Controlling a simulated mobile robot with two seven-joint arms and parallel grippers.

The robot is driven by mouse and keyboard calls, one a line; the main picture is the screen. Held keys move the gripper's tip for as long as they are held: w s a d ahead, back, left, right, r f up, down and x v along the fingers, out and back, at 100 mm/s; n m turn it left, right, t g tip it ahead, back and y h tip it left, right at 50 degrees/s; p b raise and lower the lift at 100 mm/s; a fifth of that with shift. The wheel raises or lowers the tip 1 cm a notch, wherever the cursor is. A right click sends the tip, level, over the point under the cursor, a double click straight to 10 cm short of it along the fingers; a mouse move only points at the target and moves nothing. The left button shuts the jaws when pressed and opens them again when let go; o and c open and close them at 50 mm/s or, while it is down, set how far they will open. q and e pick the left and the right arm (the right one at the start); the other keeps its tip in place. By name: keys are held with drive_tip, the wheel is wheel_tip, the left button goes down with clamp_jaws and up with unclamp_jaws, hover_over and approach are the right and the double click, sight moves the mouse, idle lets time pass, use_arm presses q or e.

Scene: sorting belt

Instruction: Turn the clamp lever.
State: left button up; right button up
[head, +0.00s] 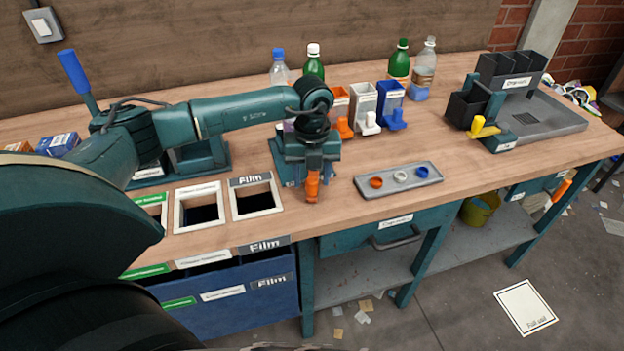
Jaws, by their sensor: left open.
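My left gripper (312,168) points down over the front middle of the bench, its jaws open. An orange handle (312,188) shows directly below and between the jaws, near the bench's front edge; it looks like the clamp lever. I cannot tell whether the fingers touch it. A teal base (280,150) behind the gripper seems to belong to the clamp, and most of it is hidden by my wrist. My right gripper is not in view.
A tray with coloured rings (410,189) lies right of the gripper. Film-labelled opening (236,182) is left. Small dispensers (362,102) and bottles (312,66) stand behind. A yellow-levered device (478,128) and a blue-handled press (75,72) stand further off.

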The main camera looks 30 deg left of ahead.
use_arm(q)
drive_tip(key=shift+f, duration=1)
clamp_jaws()
